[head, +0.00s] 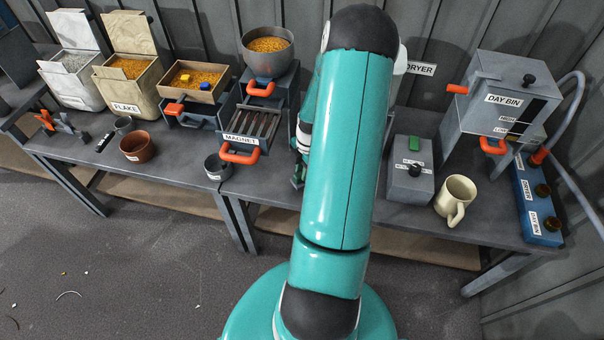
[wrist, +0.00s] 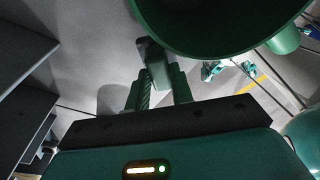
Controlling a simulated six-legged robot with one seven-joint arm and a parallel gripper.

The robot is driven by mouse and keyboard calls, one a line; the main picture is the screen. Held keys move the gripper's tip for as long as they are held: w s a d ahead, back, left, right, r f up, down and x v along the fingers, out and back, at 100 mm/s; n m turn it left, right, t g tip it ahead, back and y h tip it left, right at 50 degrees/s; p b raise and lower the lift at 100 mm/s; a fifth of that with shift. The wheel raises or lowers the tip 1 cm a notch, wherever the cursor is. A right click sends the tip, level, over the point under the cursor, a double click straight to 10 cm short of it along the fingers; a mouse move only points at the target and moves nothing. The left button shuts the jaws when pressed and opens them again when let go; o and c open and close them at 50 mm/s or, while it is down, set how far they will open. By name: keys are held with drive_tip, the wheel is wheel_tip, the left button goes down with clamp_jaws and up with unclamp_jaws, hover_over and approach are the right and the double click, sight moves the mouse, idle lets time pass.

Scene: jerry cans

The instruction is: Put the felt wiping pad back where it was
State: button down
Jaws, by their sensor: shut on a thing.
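My gripper (wrist: 158,82) is shut on a small grey block (wrist: 152,55), which fits the felt wiping pad. The block sticks out beyond the fingertips in the wrist view. The pad itself cannot be made out there. No label or marked place for a pad is readable in either view.
The magnet drawer (head: 252,127) with its orange handle and a dark cup (head: 217,167) stand left of my arm. The grey box with a green button (head: 410,170), cream mug (head: 455,198) and day bin (head: 500,105) stand right. Bare bench lies between the brown pot (head: 137,147) and dark cup.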

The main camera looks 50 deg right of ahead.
drive_tip(key=shift+f, duration=1.15)
drive_tip(key=shift+f, duration=0.15)
drive_tip(key=c, duration=1.2)
unclamp_jaws()
drive_tip(key=shift+w, duration=0.1)
wheel_tip(320, 180, up, 12)
drive_tip(key=d, duration=0.1)
drive_tip(key=shift+s+d, duration=0.35)
